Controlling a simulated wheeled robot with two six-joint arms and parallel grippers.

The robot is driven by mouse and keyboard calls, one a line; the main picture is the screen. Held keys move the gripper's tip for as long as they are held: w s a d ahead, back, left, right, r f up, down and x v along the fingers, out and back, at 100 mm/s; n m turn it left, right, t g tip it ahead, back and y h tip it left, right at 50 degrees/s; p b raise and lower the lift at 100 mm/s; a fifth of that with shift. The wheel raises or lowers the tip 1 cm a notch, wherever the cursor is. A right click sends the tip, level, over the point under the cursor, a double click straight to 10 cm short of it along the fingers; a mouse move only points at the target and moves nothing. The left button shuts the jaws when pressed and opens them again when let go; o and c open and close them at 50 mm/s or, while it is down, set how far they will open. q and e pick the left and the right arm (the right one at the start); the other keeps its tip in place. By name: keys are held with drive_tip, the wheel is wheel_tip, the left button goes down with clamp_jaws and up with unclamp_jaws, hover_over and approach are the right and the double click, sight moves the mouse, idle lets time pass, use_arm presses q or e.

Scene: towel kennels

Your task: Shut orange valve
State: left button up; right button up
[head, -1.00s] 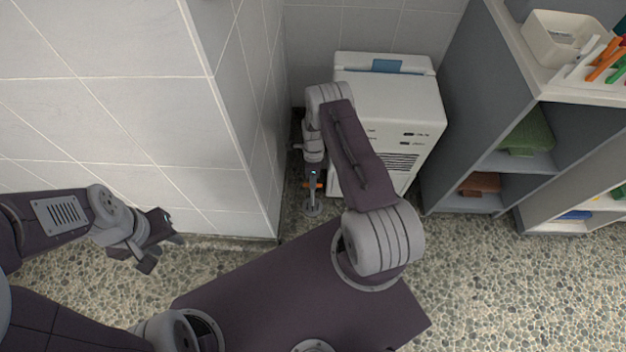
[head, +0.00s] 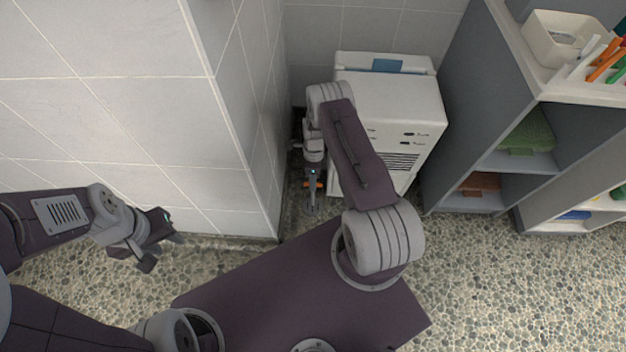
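The orange valve (head: 319,185) shows only as small orange bits on either side of my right gripper, low in the narrow gap between the tiled wall and a white machine. My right gripper (head: 313,197) reaches down over it and hides most of it. The fingers look narrow from above, and I cannot tell whether they touch the valve or are closed on it. My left gripper (head: 164,252) is open and empty, beside the tiled wall at the left, far from the valve.
The white machine (head: 400,100) stands right of the valve, and the tiled wall corner (head: 262,150) is close on its left. A grey shelf unit (head: 470,110) stands further right. The pebbled floor (head: 500,290) at the lower right is clear.

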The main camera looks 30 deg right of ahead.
wheel_tip(320, 180, up, 9)
drive_tip(key=w+p, duration=0.1)
drive_tip(key=p, duration=0.3)
drive_tip(key=shift+w+d, duration=0.2)
drive_tip(key=shift+d, duration=0.25)
drive_tip(key=shift+f, duration=0.15)
